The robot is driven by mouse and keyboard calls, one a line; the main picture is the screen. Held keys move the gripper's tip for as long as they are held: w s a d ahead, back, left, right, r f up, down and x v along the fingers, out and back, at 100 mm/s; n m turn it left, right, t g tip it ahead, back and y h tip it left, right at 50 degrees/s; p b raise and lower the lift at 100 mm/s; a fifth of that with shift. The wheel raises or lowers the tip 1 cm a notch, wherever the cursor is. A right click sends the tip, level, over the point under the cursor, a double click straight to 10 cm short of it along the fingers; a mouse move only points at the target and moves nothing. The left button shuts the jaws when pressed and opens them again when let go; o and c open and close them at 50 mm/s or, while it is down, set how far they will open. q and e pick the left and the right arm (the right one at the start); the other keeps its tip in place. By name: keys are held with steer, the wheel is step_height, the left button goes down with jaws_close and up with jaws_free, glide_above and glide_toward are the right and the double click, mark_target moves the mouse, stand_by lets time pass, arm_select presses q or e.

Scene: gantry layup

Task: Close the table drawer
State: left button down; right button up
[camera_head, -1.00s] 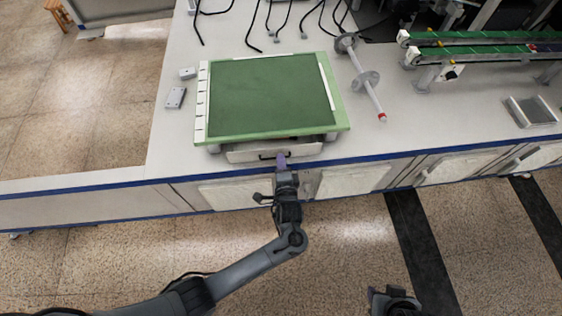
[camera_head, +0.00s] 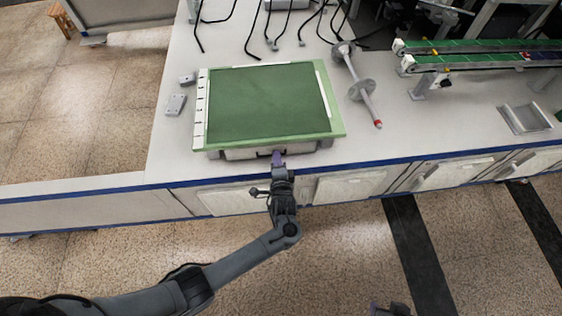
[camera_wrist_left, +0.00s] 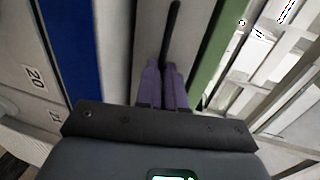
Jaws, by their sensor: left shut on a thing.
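The table drawer (camera_head: 241,154) has a pale front under the near edge of the green-topped board (camera_head: 265,100). Only a thin strip of the drawer shows past that edge. Its dark bar handle (camera_wrist_left: 173,30) shows in the left wrist view, running into my fingers. My left gripper (camera_head: 278,158) has purple fingers, which also show in the left wrist view (camera_wrist_left: 162,85). They are shut on the handle at the drawer front. My right gripper (camera_head: 390,309) is cut off at the bottom edge, far from the drawer, and its fingers cannot be made out.
The drawer unit stands on a pale bench with a blue front edge (camera_head: 350,165). A green conveyor (camera_head: 480,56) is at the back right.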

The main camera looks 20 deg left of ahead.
arm_select(q)
steer(key=c, duration=1.6)
jaws_free()
steer(key=shift+a+f, duration=0.1)
steer(key=shift+f, duration=0.05)
steer(key=o, duration=0.4)
steer(key=shift+w, duration=0.15)
steer(key=shift+c, duration=0.2)
steer(key=shift+r, duration=0.2)
steer(key=shift+s+d+p, duration=0.2)
steer(key=shift+s+p, duration=0.1)
steer(key=p+v, duration=0.4)
steer(key=v, duration=0.6)
steer(key=shift+s, duration=0.1)
